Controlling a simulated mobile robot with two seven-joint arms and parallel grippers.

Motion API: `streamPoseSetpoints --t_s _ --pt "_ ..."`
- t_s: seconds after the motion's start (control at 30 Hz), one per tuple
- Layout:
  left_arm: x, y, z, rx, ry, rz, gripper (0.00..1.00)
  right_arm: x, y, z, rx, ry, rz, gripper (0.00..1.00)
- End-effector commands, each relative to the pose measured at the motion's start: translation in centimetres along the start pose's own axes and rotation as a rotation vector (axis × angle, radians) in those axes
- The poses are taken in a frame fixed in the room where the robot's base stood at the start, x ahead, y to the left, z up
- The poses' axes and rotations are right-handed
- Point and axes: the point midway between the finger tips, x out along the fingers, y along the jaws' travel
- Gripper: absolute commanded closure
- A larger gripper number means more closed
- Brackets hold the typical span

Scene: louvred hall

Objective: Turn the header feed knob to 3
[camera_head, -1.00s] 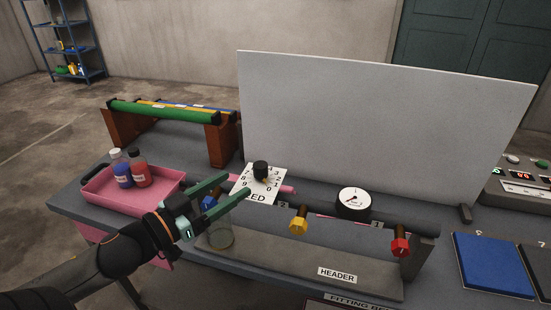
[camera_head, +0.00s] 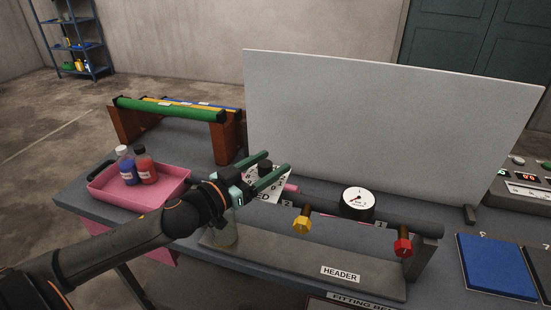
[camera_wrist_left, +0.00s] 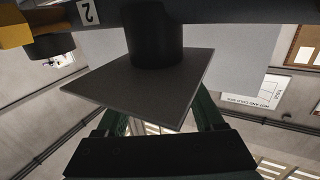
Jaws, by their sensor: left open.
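The header feed knob (camera_head: 265,166) is a black knob on a white numbered dial plate (camera_head: 279,189) at the left end of the header. My left gripper (camera_head: 277,163) is open, its green fingers reaching across the dial at the knob. The fingers and wrist hide part of the dial, and I cannot read the knob's setting. I cannot tell whether the fingers touch the knob. In the left wrist view a dark square plate (camera_wrist_left: 140,90) with a thick round stem hides the fingertips. My right gripper is not in view.
The header pipe (camera_head: 405,221) carries a yellow valve (camera_head: 302,224), a red valve (camera_head: 403,244) and a round gauge (camera_head: 358,202). A pink tray (camera_head: 172,190) with two bottles stands left of my arm. A pale panel (camera_head: 380,120) rises behind the header.

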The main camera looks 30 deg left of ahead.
Motion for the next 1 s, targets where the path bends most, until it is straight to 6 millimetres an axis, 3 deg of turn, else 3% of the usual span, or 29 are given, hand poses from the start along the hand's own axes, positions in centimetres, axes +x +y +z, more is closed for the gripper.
streamPoseSetpoints --t_s 0.3,0.67,1.0 --pt "2.1 -0.1 -0.1 0.0 0.001 -0.002 0.31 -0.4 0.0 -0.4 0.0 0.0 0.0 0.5" --pt "2.3 0.0 0.1 0.0 -0.001 -0.001 0.31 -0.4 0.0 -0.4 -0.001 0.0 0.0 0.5" --pt "2.3 0.0 0.0 0.0 0.0 -0.001 0.67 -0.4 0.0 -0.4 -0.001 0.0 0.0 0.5"
